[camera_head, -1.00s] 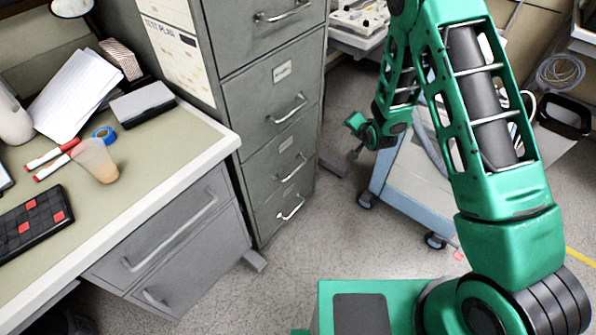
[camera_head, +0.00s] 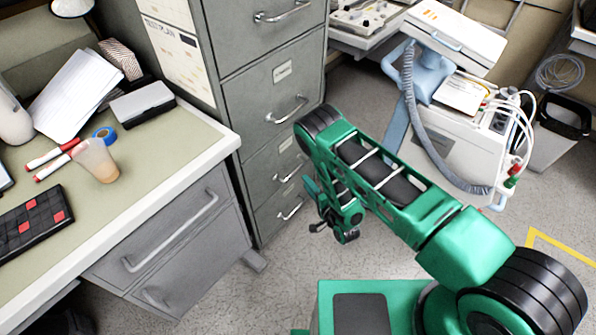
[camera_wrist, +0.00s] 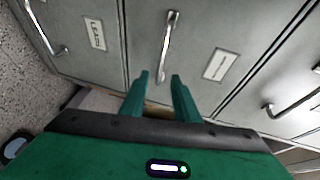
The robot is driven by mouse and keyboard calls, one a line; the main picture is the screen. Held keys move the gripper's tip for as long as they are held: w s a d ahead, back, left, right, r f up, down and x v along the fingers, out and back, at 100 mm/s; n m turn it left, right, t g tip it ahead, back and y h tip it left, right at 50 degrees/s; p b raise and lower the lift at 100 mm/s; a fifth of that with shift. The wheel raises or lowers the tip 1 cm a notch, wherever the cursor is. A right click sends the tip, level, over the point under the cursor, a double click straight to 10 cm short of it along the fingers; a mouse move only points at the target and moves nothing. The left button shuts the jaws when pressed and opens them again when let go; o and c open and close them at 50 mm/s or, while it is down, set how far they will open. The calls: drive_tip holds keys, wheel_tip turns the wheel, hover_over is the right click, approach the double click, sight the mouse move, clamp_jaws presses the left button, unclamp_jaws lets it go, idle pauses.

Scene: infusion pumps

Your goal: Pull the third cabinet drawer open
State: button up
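A grey filing cabinet (camera_head: 271,85) has a column of drawers with bar handles, all looking shut. The third drawer's handle (camera_head: 290,172) is partly visible beside my arm, and my arm hides part of that drawer front. In the wrist view the cabinet appears turned sideways, with the floor at left. The middle handle (camera_wrist: 168,45), which looks like the third drawer's, stands just beyond my gripper (camera_wrist: 159,78). My gripper's two green fingers are apart and empty, with the handle roughly in line with the gap. I see no contact.
The bottom drawer's handle (camera_head: 291,211) is just below. A wheeled medical cart (camera_head: 455,140) stands behind my arm at right. Floor in front of the cabinet is clear.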

sight(297, 169)
drive_tip(key=x, duration=1)
drive_tip(key=shift+w+a, duration=0.1)
drive_tip(key=shift+w, duration=0.1)
drive_tip(key=shift+c, duration=0.3)
